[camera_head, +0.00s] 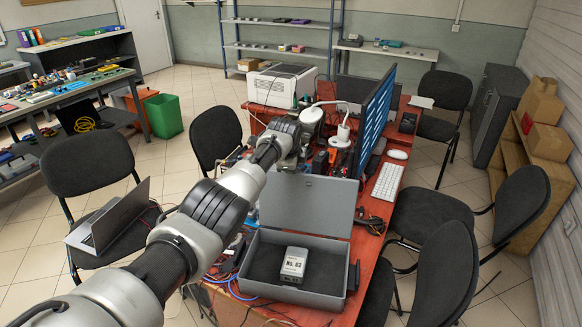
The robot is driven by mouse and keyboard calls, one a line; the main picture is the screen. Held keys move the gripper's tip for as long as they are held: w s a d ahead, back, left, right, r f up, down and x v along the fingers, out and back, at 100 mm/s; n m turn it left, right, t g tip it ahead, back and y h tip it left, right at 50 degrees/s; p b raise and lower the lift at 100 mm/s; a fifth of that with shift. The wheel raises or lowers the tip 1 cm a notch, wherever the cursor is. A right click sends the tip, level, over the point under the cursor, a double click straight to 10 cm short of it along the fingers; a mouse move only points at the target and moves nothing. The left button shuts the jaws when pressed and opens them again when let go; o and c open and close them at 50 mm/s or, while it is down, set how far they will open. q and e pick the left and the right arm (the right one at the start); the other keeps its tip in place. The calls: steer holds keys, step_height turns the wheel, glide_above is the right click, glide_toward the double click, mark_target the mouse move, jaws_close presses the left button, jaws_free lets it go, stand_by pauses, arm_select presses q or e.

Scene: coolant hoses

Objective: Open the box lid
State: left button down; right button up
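The grey box (257,283) stands on the near part of the red table. Its lid (307,203) is raised, standing up along the far side, so the inside shows. A small light-grey unit marked "No. 02" (293,263) sits in the box on the dark bottom. My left arm reaches in from the lower left, past the box's left side. Its end, with my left gripper (299,152), is just beyond the lid's upper left edge. The fingers are not clear against the clutter, and I cannot tell whether they touch the lid. My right gripper is not in view.
A monitor (376,120), a keyboard (388,181) and a white printer (281,85) stand on the red table (376,235). Cables lie left of the box. Several black chairs stand around, one holding a laptop (112,218).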

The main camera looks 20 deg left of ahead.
arm_select(q)
steer(key=shift+w, duration=0.1)
stand_by(0.4)
steer(key=c, duration=1.3)
jaws_free()
steer(key=shift+v, duration=5.45)
steer(key=shift+w, duration=0.1)
